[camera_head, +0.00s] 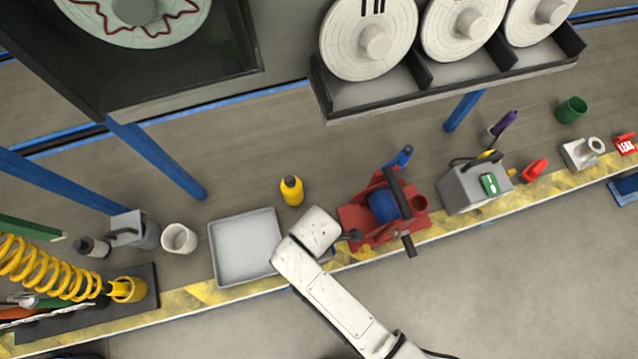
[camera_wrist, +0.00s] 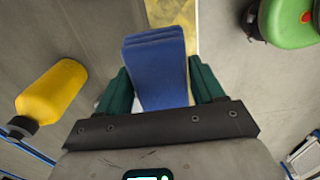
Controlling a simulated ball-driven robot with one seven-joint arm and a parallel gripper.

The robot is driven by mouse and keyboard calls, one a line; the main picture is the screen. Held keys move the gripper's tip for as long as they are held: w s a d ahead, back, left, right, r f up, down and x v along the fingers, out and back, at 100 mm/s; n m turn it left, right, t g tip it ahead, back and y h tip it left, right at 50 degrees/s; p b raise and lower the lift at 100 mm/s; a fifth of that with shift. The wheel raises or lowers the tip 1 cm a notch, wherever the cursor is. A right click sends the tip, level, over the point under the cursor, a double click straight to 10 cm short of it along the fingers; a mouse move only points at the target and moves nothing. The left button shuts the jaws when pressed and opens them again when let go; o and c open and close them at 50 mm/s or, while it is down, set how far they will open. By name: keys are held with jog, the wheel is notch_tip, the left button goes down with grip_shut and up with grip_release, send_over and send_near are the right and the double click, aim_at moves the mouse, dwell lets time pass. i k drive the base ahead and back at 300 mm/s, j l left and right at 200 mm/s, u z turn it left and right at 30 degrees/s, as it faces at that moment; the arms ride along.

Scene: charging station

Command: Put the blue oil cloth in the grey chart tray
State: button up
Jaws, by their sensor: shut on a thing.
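The blue oil cloth (camera_wrist: 158,68) is a folded, layered blue pad in the wrist view. My gripper (camera_wrist: 159,84) is shut on it, with a dark green finger on each side, and the cloth sticks out past the fingertips. In the head view my white wrist and arm hide most of the gripper and the cloth. The grey chart tray (camera_head: 245,250) is a shallow, square, empty tray on the bench, just left of my wrist. I cannot tell the cloth's height above the bench.
A yellow bottle (camera_head: 291,191) stands behind the tray, and it also shows in the wrist view (camera_wrist: 52,92). A red stand with a blue roll (camera_head: 383,206) is right of my wrist. A white cup (camera_head: 179,239) stands left of the tray. A blue post (camera_head: 155,160) rises behind.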

aim_at(249, 247)
jog(key=k, duration=1)
